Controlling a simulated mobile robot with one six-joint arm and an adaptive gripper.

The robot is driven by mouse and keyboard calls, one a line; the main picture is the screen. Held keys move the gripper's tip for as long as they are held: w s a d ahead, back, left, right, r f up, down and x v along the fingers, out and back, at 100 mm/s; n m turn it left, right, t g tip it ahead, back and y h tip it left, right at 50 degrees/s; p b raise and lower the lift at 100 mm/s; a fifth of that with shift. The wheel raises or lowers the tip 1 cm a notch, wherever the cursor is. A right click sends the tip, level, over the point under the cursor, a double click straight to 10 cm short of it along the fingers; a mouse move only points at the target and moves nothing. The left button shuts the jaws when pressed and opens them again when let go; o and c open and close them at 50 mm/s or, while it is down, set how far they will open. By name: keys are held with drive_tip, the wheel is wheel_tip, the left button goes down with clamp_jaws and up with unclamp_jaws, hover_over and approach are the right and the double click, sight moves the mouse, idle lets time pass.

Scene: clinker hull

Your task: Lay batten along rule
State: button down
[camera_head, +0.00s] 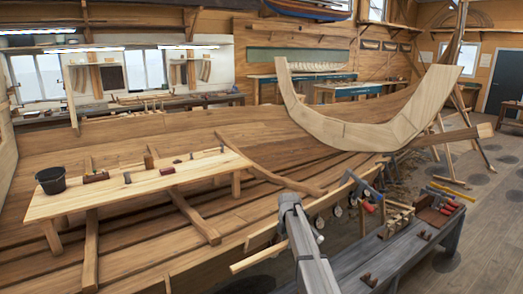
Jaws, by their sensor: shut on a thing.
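A pale, narrow wooden strip (258,258), which looks like the batten, slants past the hull's near edge. Its left end is free and its right part goes behind my grey arm. My arm rises from the bottom of the picture, right of the strip. It hides my jaws, so I cannot see their grip on the strip. I cannot make out a rule.
A plank staging (135,185) holds a black bucket (51,180) and several small tools. The clinker hull (150,240) fills the left and middle. A grey bench (395,255) with tools stands at right. Clamps hang along the hull's near edge. Open floor (495,215) lies at far right.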

wheel_tip(320, 180, up, 10)
drive_tip(key=s+d+p, duration=0.1)
drive_tip(key=p, duration=0.8)
drive_tip(key=shift+r+p, duration=0.25)
drive_tip(key=shift+p, duration=0.1)
drive_tip(key=shift+s+d+f, duration=0.1)
drive_tip(key=shift+f, duration=0.05)
wheel_tip(320, 180, down, 5)
drive_tip(key=b, duration=0.5)
